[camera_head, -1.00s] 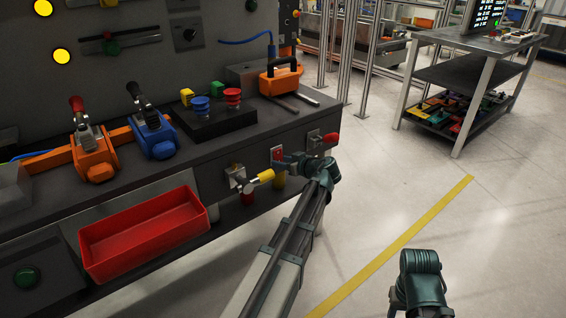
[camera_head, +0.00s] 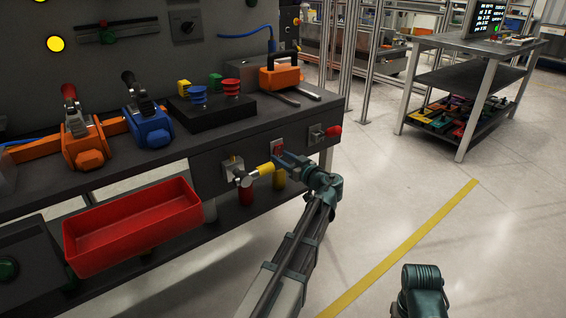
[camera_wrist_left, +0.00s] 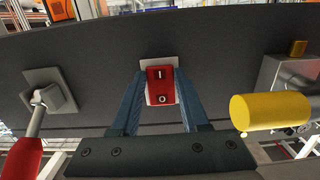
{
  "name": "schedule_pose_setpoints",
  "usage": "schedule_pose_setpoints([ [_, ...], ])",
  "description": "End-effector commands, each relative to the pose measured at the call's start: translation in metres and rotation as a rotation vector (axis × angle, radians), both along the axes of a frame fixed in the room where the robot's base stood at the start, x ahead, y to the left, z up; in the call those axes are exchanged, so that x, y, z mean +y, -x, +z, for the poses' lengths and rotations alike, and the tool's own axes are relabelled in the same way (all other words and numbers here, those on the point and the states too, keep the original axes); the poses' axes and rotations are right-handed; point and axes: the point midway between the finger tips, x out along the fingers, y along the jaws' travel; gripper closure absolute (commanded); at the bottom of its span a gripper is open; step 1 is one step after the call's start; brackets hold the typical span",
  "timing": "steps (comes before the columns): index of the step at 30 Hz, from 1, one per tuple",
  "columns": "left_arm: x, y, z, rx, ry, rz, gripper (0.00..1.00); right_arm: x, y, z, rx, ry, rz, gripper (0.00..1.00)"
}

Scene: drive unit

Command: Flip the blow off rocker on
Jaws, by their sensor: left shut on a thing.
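The red rocker (camera_wrist_left: 160,86) sits on a light plate on the dark bench front, with an I mark at the top and an O mark at the bottom in the left wrist view. In the head view the left gripper (camera_head: 288,162) is at the bench front, over the lower part of the rocker's plate (camera_head: 278,145). Which half of the rocker is pressed in, I cannot tell. Only a teal part of my right arm shows; its gripper is out of view.
A yellow-handled control (camera_head: 264,169) and a red-handled lever (camera_head: 332,131) flank the rocker closely. A red bin (camera_head: 130,228) hangs at the bench's left front. Orange (camera_head: 88,145) and blue (camera_head: 150,130) lever units stand on top.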

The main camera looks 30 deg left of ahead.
Motion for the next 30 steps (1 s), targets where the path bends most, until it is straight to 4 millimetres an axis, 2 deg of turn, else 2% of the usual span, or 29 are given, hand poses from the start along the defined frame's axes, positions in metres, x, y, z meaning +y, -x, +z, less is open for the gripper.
schedule_pose_setpoints([
  [6,0.000,0.000,0.000,0.000,0.001,0.001,1.00,0.000,0.000,0.001,0.000,0.000,0.000,0.50],
  [7,0.000,0.000,0.000,0.000,0.001,0.001,0.50,0.000,0.000,0.001,0.000,0.000,0.000,0.50],
  [11,0.000,0.000,0.000,0.000,0.001,0.001,0.26,0.000,0.000,0.001,0.000,0.000,0.000,0.50],
  [22,-0.004,0.002,0.001,0.001,0.002,-0.001,0.25,0.000,0.000,0.001,0.000,0.000,0.000,0.50],
  [26,-0.021,0.010,0.002,0.001,0.002,-0.002,0.25,0.000,0.000,0.003,0.000,0.000,0.000,0.50],
  [30,-0.050,0.021,0.004,0.000,0.001,-0.005,0.25,0.000,0.000,0.005,0.000,0.000,0.001,0.50],
])
